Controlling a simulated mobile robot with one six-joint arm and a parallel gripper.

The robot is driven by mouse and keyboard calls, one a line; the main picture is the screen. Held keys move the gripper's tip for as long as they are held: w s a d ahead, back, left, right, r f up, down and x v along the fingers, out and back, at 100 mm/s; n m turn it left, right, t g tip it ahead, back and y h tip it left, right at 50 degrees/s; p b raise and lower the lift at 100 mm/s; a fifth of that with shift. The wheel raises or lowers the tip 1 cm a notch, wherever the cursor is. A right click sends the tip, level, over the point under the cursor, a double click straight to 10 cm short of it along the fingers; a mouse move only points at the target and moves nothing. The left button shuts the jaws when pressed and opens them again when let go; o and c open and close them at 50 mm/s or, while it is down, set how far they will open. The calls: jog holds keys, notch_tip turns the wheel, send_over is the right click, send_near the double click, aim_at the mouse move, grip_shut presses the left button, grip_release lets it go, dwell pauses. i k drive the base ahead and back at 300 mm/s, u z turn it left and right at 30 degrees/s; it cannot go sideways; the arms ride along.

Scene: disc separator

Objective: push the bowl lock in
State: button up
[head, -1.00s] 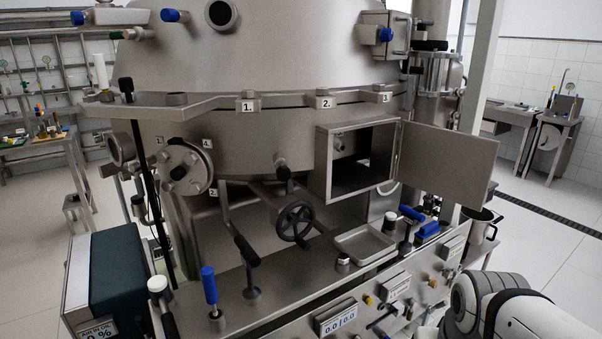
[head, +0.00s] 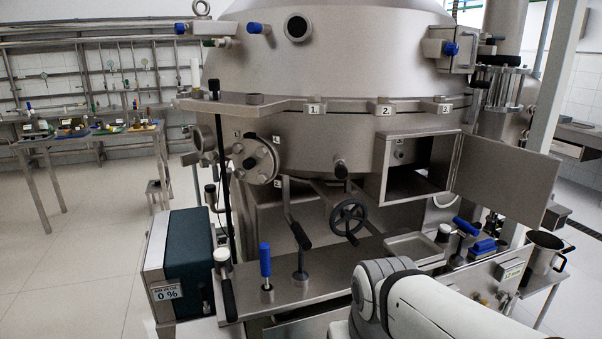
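The disc separator (head: 300,75), a large steel vessel, fills the middle of the head view. A dark-tipped pin (head: 341,169) sticks out of its lower front, and a round bolted flange (head: 254,161) sits to its left. I cannot tell for sure which fitting is the bowl lock, or how far in it sits. My white arm crosses the lower right, in front of the steel bench. My gripper is not visible in this view.
A box with an open door (head: 505,182) juts out at the right. A black handwheel (head: 348,218), a blue-handled lever (head: 265,262) and a shallow tray (head: 412,246) are at the front. A green-sided unit (head: 190,263) stands left. Open floor lies further left.

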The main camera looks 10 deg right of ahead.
aim_at(341, 171)
jog(key=u, duration=0.1)
jog(key=k, duration=1.15)
jog(key=z, duration=0.15)
jog(key=i, duration=1)
jog(key=z, duration=0.05)
jog(key=k, duration=1.3)
jog(key=z, duration=0.5)
jog(key=i, duration=2.15)
jog(key=u, duration=0.45)
